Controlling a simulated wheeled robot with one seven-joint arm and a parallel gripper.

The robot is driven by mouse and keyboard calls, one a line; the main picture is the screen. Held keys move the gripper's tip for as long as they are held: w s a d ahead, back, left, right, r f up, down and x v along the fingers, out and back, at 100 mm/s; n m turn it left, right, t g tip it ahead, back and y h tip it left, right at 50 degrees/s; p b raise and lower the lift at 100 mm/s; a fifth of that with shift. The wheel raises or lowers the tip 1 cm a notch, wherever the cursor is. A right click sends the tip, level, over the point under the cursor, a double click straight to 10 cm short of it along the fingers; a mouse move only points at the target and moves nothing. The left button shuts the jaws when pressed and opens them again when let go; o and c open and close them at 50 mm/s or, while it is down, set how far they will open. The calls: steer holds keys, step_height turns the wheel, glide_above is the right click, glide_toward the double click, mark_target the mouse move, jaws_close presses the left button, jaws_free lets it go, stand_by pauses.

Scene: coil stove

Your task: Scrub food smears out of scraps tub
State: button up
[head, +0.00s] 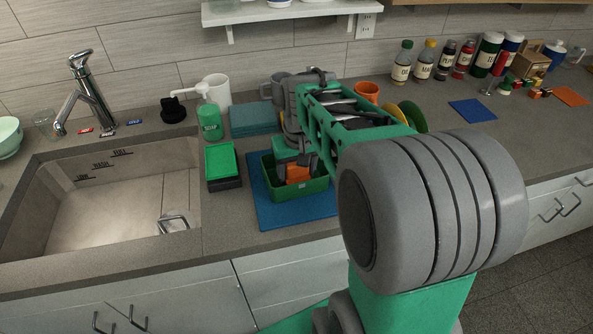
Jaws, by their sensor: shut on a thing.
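The green scraps tub (304,193) stands on a blue mat (265,212) on the counter, right of the sink. My gripper (296,172) points down into the tub's opening, with its dark fingers at either side of an orange block (298,174), which looks like a sponge or scrubber. It is shut on this orange block. The block is at or just below the tub's rim; I cannot tell whether it touches the floor or a wall. My arm and gripper hide the tub's back and part of its inside. No smears can be made out.
Left of the tub are a green-topped dark tray (222,160), a green soap bottle (210,122) and the sink (120,215). Bottles (424,60) and an orange cup (367,92) stand behind my arm.

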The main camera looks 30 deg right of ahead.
steer(key=shift+f, duration=0.4)
